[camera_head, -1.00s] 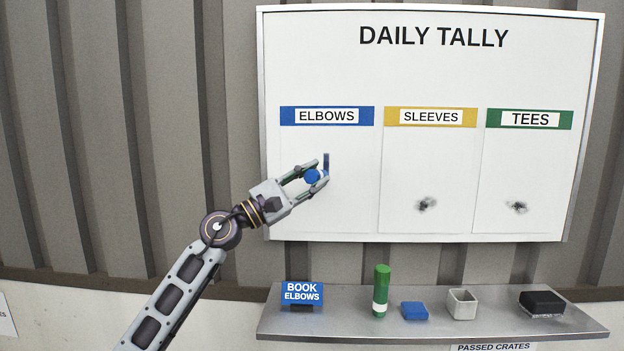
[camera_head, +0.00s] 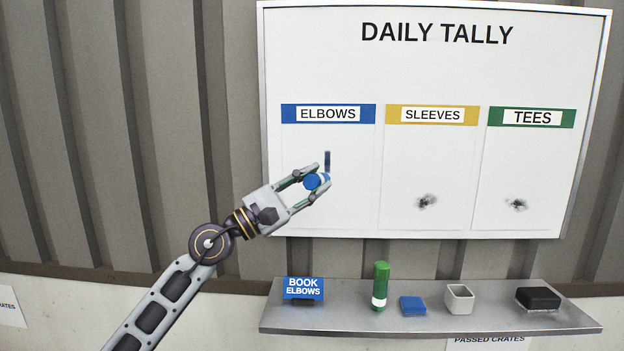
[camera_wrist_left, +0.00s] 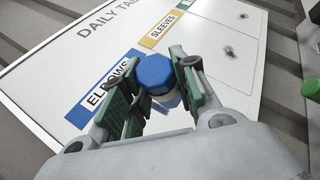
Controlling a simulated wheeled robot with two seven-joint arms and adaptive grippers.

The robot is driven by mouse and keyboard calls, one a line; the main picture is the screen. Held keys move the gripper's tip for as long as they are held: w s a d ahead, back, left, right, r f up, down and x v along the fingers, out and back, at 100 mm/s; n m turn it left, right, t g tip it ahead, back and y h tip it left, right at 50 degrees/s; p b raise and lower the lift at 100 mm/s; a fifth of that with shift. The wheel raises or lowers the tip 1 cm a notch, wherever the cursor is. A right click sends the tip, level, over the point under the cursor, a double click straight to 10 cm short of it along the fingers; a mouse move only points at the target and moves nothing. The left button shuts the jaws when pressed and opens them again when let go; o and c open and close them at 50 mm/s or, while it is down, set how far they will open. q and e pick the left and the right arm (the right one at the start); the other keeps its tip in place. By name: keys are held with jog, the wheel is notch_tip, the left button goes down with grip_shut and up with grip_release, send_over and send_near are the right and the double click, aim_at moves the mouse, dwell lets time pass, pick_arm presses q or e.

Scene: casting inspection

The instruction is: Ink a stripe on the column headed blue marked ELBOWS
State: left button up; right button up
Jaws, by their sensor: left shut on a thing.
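The DAILY TALLY board (camera_head: 440,75) hangs on the wall. Its column headed with the blue ELBOWS label (camera_head: 328,114) is on the left. My left gripper (camera_head: 316,182) is shut on a blue marker (camera_head: 311,182), in front of that column below the label. The marker also shows between the fingers in the left wrist view (camera_wrist_left: 155,75). A short dark blue stripe (camera_head: 327,161) stands upright on the column just above the gripper. Whether the marker's tip touches the board is hidden. My right gripper is in neither view.
Dark smudges mark the SLEEVES (camera_head: 427,202) and TEES (camera_head: 517,204) columns.

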aim_at(316, 184)
pick_arm(q)
jog(key=shift+s, duration=0.1)
dwell(0.3)
jog(key=shift+s+p, duration=0.75)
jog(key=shift+s, duration=0.7)
